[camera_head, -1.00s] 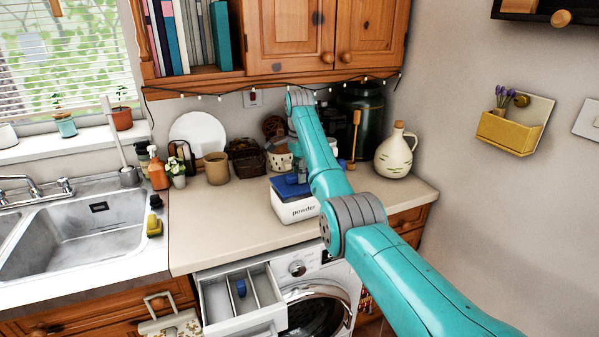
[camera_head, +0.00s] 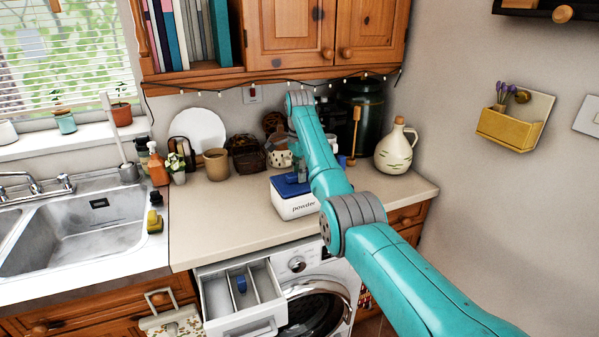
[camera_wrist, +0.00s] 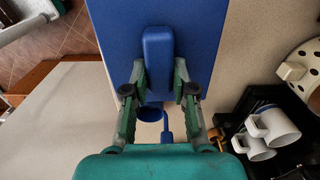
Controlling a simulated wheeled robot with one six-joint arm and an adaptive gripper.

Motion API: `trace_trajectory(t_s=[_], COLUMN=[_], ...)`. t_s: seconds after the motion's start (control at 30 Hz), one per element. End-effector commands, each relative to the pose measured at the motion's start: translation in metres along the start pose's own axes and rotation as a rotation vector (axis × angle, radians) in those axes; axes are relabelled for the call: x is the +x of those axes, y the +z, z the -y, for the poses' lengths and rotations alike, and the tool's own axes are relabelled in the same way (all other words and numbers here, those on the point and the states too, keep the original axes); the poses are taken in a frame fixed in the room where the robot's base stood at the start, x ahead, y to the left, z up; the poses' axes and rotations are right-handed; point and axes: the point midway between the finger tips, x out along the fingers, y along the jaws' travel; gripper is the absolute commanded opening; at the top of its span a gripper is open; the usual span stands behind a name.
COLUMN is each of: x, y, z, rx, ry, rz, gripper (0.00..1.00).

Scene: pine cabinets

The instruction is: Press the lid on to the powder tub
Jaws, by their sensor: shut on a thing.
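The white powder tub (camera_head: 295,208), marked "powder", stands on the counter above the washing machine. Its blue lid (camera_head: 285,187) lies over the tub's top and looks about level; my arm hides its right and back parts, so I cannot tell whether it is fully seated. In the wrist view the lid (camera_wrist: 115,25) fills the upper middle, with a raised blue handle (camera_wrist: 158,50). My gripper (camera_wrist: 159,72) has a finger on each side of this handle and is shut on it. In the head view my gripper is largely hidden behind my arm.
An open drawer (camera_head: 238,312) with a blue item juts out below the counter. A cream jug (camera_head: 396,150) stands right of the tub; a brown pot (camera_head: 216,164) and baskets stand behind left. White mugs (camera_wrist: 270,128) show in the wrist view. The counter's front left is clear.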

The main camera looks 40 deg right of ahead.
Motion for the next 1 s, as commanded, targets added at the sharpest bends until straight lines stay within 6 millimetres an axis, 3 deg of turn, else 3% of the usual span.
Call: trace_trajectory(t_s=[0.87,0.9,1.0], x=[0.01,0.01,0.01], y=[0.0,0.0,0.0], z=[0.0001,0.0002,0.0001], rx=[0.0,0.0,0.0], ry=[-0.001,-0.001,-0.001], rz=[0.0,0.0,0.0], gripper=[0.0,0.31,0.55])
